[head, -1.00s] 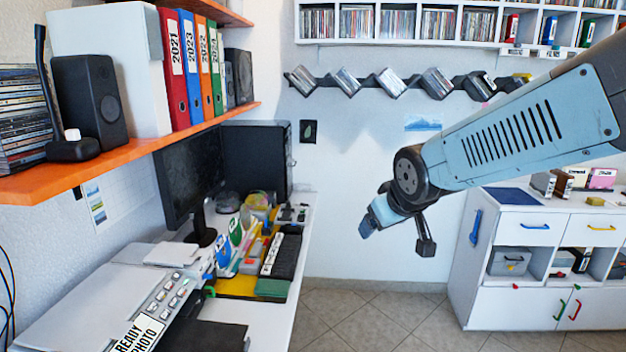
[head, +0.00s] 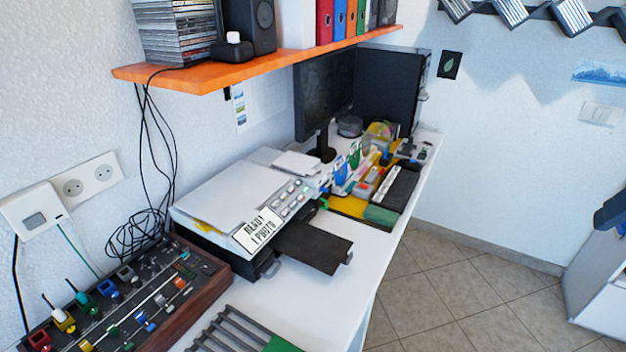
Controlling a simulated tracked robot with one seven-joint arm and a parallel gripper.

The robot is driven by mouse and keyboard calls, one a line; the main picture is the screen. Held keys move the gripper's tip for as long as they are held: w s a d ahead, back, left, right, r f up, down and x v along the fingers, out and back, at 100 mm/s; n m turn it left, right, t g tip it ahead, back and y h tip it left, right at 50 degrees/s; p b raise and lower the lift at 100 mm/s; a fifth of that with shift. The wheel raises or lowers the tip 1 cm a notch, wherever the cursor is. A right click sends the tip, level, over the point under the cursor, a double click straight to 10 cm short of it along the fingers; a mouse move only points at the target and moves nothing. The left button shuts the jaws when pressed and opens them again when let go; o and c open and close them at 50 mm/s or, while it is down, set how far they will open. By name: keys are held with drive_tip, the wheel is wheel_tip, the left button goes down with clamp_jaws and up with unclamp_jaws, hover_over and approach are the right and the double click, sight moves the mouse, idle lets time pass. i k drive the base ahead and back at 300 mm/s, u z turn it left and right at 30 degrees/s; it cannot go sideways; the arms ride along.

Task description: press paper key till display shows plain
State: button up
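A white printer (head: 228,195) stands on the white desk against the left wall. Its front panel carries several small keys (head: 290,197), some with green marks; I cannot tell which one is the paper key. The display (head: 258,231) is a white plate at the near end of the panel and reads "READY" above "PHOTO". A dark output tray (head: 314,247) sticks out from the printer's front. A dark piece, perhaps part of my arm, shows at the right edge. My gripper's fingers are not in view.
A mixer board (head: 120,305) with coloured sliders lies nearer on the desk. An orange shelf (head: 265,70) hangs above the printer. Loose cables hang by the wall. A monitor (head: 325,95) and stationery stand beyond the printer. Floor (head: 450,290) is clear right of the desk.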

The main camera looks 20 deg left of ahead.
sight(275, 205)
drive_tip(key=z, duration=1.2)
drive_tip(key=i, duration=0.1)
drive_tip(key=u, duration=2.7)
drive_tip(key=k, duration=0.9)
drive_tip(key=u, duration=0.25)
drive_tip(key=i, duration=0.9)
drive_tip(key=z, duration=0.15)
